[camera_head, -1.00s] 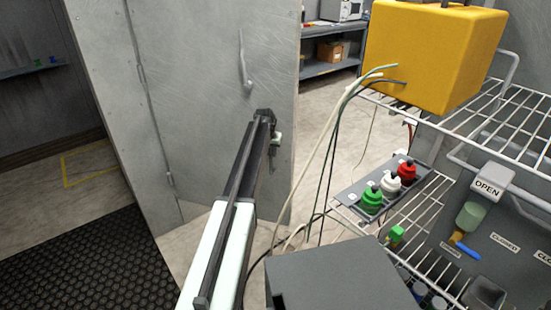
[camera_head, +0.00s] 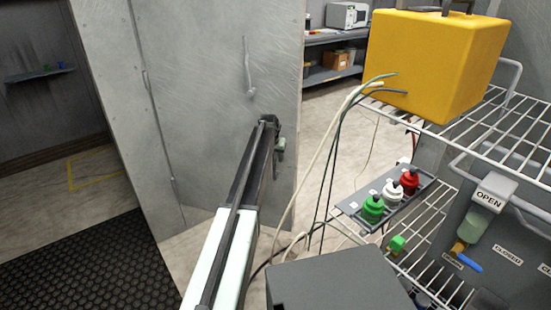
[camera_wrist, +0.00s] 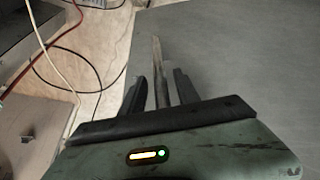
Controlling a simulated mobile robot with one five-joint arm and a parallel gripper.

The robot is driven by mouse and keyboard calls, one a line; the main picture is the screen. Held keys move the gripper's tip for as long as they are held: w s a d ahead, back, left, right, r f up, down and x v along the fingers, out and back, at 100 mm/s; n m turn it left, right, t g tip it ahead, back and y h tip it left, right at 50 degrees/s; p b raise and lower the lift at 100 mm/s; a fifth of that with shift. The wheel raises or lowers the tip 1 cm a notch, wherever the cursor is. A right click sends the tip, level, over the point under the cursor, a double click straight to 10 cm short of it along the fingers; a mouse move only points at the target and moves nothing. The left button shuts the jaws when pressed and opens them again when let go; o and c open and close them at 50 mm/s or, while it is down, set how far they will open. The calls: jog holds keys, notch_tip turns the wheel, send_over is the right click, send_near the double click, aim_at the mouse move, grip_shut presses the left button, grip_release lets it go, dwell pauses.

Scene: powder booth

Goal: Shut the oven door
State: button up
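The oven door (camera_head: 205,95) is a tall grey metal panel standing swung open at the middle left of the head view. It has a curved vertical handle (camera_head: 248,68) near its right side and hinges on its left. My gripper (camera_head: 272,130) is in front of the door's face, lower than the handle and to its right, near the free edge. In the wrist view my gripper (camera_wrist: 160,92) has its fingers apart, with a thin upright strip between them that I cannot identify. The door (camera_wrist: 235,55) fills the right there. Whether the fingers touch it is unclear.
A wire rack at right holds a yellow box (camera_head: 430,65), and a panel with green, white and red knobs (camera_head: 391,195) sits beside it. Loose cables (camera_head: 325,165) hang right of my arm. A black mat (camera_head: 95,265) lies at lower left. A back shelf (camera_head: 330,75) holds boxes.

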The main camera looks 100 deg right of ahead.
jog(key=p+v, duration=0.7)
jog(key=shift+a+r, duration=0.15)
jog(key=shift+r, duration=0.2)
